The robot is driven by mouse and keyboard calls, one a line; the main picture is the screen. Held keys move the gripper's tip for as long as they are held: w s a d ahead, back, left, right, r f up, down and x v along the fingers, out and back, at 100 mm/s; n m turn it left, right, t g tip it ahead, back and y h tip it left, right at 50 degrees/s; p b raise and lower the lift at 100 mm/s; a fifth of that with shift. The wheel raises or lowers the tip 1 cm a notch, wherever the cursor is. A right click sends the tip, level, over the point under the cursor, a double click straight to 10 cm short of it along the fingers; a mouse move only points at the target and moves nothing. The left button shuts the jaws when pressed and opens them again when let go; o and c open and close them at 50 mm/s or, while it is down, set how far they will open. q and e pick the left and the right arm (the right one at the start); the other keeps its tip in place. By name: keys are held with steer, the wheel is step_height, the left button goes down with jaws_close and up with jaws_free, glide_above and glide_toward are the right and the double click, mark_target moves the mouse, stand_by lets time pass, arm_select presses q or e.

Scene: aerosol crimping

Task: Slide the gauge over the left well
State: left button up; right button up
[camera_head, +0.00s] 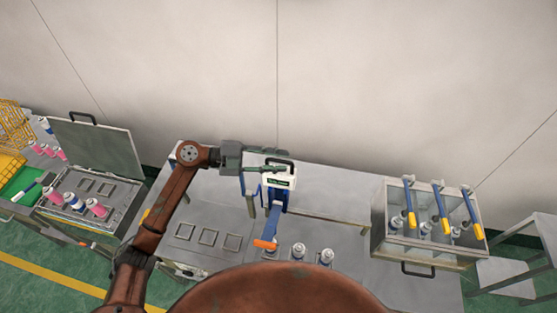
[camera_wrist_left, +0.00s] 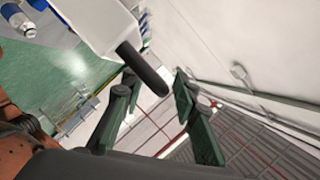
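A white head with a dark label (camera_head: 280,183) and a black handle (camera_head: 281,162) sits on a blue stand (camera_head: 275,197) at the middle of the table; I take it to be the gauge, though I cannot be sure. An orange-tipped blue lever (camera_head: 265,244) hangs at its front. My left gripper (camera_head: 274,160) is at the handle. In the left wrist view, the dark handle (camera_wrist_left: 145,69) reaches between the spread fingers (camera_wrist_left: 155,82), with gaps at its sides. Which well is the left one is unclear. My right gripper is out of view.
A grey crate (camera_head: 389,240) with blue-and-yellow tools stands at the right. An open-lidded box (camera_head: 122,197) with pink cans is at the left. The wall is close behind.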

arm_select(q)
steer(key=shift+r, duration=0.15)
step_height(320, 180, up, 10)
steer(key=shift+s+f, duration=0.1)
steer(key=shift+s, duration=0.05)
steer(key=shift+w, duration=0.2)
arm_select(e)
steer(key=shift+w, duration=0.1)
arm_select(q)
steer(key=shift+s, duration=0.15)
steer(key=shift+f, duration=0.1)
